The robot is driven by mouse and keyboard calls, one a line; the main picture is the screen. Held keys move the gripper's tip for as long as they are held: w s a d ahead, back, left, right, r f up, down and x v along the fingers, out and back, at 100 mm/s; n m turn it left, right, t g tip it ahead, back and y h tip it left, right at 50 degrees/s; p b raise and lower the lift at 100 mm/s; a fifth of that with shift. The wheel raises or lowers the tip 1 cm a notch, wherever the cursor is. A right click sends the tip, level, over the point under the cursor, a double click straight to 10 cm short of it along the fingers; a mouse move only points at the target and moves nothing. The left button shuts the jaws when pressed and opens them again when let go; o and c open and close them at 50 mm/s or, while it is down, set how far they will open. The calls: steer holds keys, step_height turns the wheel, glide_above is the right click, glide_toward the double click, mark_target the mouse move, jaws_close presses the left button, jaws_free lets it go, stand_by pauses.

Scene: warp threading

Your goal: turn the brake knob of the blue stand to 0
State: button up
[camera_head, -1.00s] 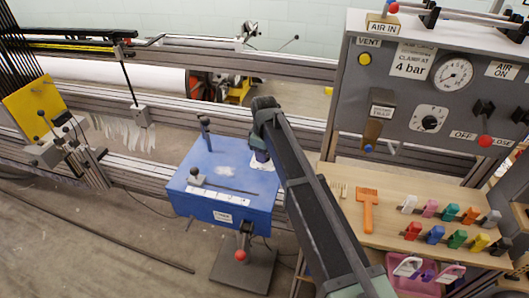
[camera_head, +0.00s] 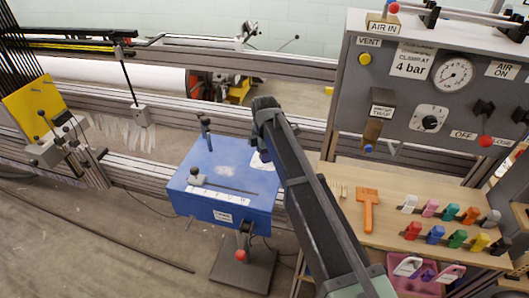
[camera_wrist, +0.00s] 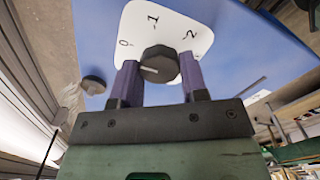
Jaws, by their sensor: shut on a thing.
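The blue stand (camera_head: 230,170) stands on a foot at the centre of the head view. In the wrist view its top carries a white dial plate (camera_wrist: 172,22) marked 0, -1 and -2. The dark round brake knob (camera_wrist: 159,64) sits at the plate's near edge. A pale line on the knob lies nearly level across its left half, below the 0 mark; which end is the pointer is hard to tell. My gripper (camera_wrist: 158,75) has its two purple fingers closed on the knob, one on each side. In the head view my arm hides the knob and fingertips.
The blue stand also bears a small black lever (camera_head: 205,130), a slot with a grey knob (camera_head: 197,176) and a red-tipped handle (camera_head: 240,255) in front. A wooden shelf (camera_head: 385,225) with clips and an orange tool (camera_head: 367,205) lies right of my arm. A grey control panel (camera_head: 400,85) stands behind it.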

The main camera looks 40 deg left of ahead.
steer(key=shift+n, duration=0.3)
steer(key=o, duration=0.9)
step_height(320, 180, up, 11)
steer(key=p, duration=1)
steer(key=shift+f+p, duration=0.1)
steer(key=shift+p, duration=0.3)
